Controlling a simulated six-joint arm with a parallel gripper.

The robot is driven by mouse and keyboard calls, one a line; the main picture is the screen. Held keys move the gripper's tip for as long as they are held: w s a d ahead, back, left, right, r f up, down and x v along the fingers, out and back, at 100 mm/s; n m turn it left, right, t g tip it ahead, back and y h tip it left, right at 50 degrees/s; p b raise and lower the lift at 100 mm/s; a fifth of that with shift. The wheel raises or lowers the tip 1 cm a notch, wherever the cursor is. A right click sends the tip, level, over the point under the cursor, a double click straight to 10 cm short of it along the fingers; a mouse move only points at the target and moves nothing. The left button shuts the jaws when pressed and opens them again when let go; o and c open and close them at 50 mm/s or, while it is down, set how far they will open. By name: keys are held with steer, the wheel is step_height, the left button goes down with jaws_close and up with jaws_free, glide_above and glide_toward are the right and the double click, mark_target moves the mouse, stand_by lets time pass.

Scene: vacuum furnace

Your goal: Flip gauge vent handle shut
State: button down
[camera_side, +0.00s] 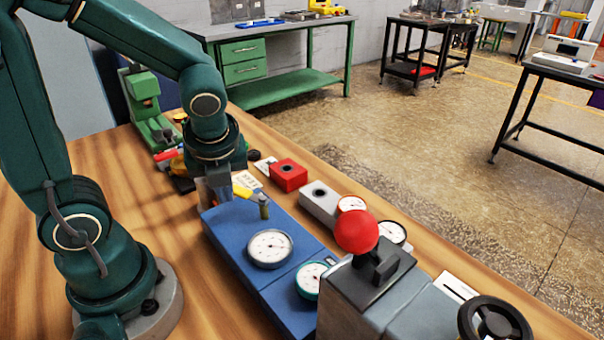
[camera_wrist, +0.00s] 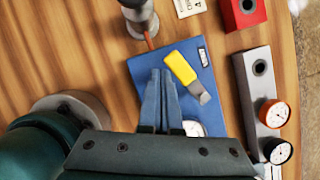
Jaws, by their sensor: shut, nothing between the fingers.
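The vent handle (camera_side: 242,191) has a yellow grip and a grey end at a small post (camera_side: 264,206) on the blue gauge block (camera_side: 222,225). In the wrist view the yellow handle (camera_wrist: 182,66) lies slanted over the blue block (camera_wrist: 140,67). My gripper (camera_side: 222,194) points down over the far-left end of the block. In the wrist view my gripper (camera_wrist: 161,73) is shut and empty, with its fingertips just left of the yellow grip. I cannot tell whether they touch it. A white-faced dial gauge (camera_side: 270,247) sits on the block, partly hidden in the wrist view.
A teal-rimmed gauge (camera_side: 309,280) and a red ball lever (camera_side: 357,231) stand nearer the camera. A grey box (camera_side: 319,204) and a red box (camera_side: 288,175) stand right of the block. A dark handwheel (camera_side: 495,322) is at lower right. Bare wood lies left of the block.

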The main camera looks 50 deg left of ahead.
steer(key=shift+w+a, duration=0.7)
steer(key=shift+w, duration=0.15)
stand_by(0.4)
steer(key=shift+s, duration=0.5)
steer(key=s, duration=0.3)
steer(key=shift+s+r, duration=0.15)
steer(key=s+r, duration=0.3)
steer(key=r, duration=0.6)
steer(key=shift+s, duration=0.25)
